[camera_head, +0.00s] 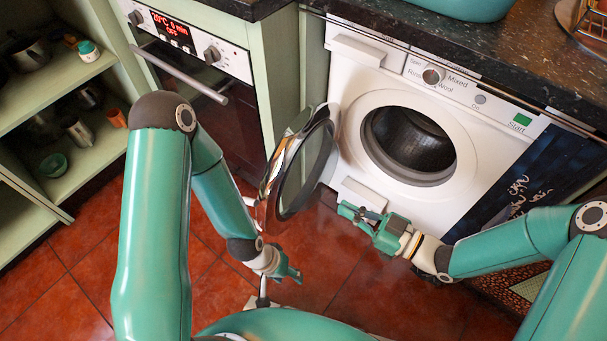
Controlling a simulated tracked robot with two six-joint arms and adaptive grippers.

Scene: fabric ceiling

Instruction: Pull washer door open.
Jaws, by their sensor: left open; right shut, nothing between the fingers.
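The white washer (456,115) stands under the dark counter, with its dark drum opening (409,139) exposed. My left gripper (290,274) is below the door, near the floor in the picture, open and apart from the door as far as I can see. My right gripper (350,212) is shut and empty in front of the washer's lower front, to the right of the door.
An oven (190,55) with a bar handle stands left of the washer. Open green shelves (95,140) with pots and cups are at the far left. A dark chalkboard-like panel (535,180) is right of the washer. Red floor tiles (75,290) are clear at lower left.

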